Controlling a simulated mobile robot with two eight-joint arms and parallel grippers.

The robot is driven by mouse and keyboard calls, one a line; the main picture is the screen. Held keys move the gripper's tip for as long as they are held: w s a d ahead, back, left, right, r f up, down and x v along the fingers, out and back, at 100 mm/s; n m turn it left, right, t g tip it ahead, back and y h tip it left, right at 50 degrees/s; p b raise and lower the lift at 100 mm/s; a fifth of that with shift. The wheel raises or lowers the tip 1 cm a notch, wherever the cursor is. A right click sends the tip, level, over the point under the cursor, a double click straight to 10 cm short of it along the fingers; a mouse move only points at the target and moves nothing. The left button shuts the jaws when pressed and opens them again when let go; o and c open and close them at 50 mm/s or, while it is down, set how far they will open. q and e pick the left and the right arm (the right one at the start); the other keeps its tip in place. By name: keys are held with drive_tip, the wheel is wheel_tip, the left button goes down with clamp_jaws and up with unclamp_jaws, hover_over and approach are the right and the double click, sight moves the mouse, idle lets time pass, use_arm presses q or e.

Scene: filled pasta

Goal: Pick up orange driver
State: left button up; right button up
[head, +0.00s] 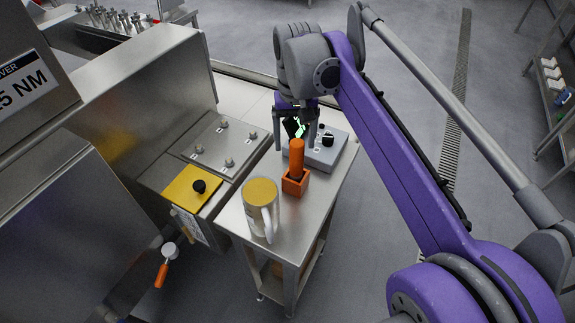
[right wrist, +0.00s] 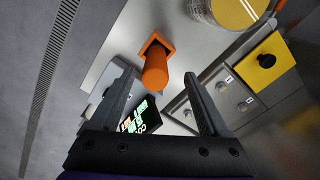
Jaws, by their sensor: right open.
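The orange driver (head: 297,156) stands upright in a small square orange holder (head: 295,187) on a steel side table (head: 283,225). In the right wrist view the driver (right wrist: 155,72) points its handle end towards the camera, with the holder (right wrist: 156,45) behind it. My right gripper (head: 294,142) is open, pointing down over the table by the top of the handle. In the right wrist view the handle end shows between the two fingertips (right wrist: 157,72), with a gap on each side. I cannot tell how deep it sits between them. My left gripper is not in view.
A grey box (head: 328,152) with a black knob and a lit display stands just behind the holder. A mug-like container (head: 261,205) with a yellow top stands in front. The steel machine (head: 130,110) with a yellow panel (head: 188,190) borders the table's left side.

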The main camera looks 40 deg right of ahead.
sight(296, 162)
drive_tip(key=f, duration=0.5)
drive_tip(key=f+b, duration=0.1)
drive_tip(key=f, duration=0.2)
drive_tip(key=shift+d+f, duration=0.2)
drive_tip(key=shift+d, duration=0.2)
clamp_jaws()
